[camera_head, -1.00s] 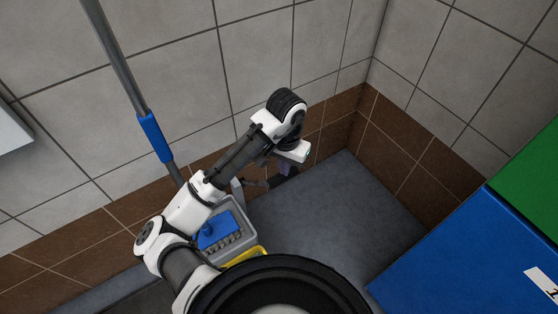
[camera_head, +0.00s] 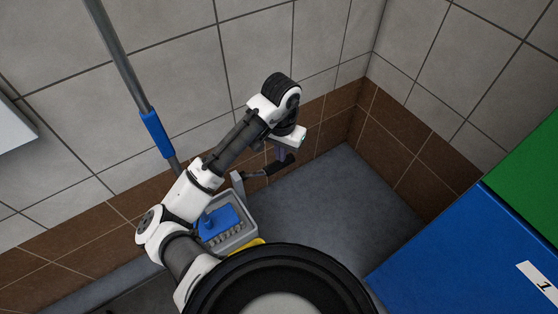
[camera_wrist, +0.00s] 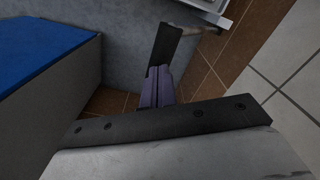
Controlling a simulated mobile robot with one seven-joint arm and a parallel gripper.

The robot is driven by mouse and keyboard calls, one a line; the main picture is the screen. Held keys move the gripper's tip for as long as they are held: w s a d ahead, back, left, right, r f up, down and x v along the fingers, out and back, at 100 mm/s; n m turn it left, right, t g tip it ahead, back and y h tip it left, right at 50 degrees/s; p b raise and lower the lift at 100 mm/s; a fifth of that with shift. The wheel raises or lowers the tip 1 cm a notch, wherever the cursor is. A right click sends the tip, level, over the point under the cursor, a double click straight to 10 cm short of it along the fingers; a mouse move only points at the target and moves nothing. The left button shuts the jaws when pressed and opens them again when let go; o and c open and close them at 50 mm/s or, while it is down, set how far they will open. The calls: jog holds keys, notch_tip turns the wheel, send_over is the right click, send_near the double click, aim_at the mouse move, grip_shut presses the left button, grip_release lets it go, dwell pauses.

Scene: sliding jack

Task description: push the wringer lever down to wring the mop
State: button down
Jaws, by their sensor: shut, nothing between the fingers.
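The wringer (camera_head: 243,233) is a grey frame on a yellow bucket (camera_head: 262,241), low in the middle of the head view. A blue mop head (camera_head: 222,222) sits in it. The wringer lever (camera_head: 278,167) has a grey arm and a black handle reaching out to the right. My gripper (camera_head: 281,154) is shut and empty, right at the black handle. In the wrist view, the purple fingertips (camera_wrist: 156,72) overlap the near end of the dark lever handle (camera_wrist: 165,45); I cannot tell whether they touch it. My arm hides part of the wringer.
The mop's grey pole with a blue grip (camera_head: 155,133) rises at left along the tiled wall (camera_head: 170,50). A blue box (camera_head: 460,255) and a green one (camera_head: 530,185) stand at right. The grey floor (camera_head: 345,205) between is clear.

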notch_tip(320, 180, up, 7)
jog(key=p, duration=0.7)
jog(key=shift+f, duration=0.1)
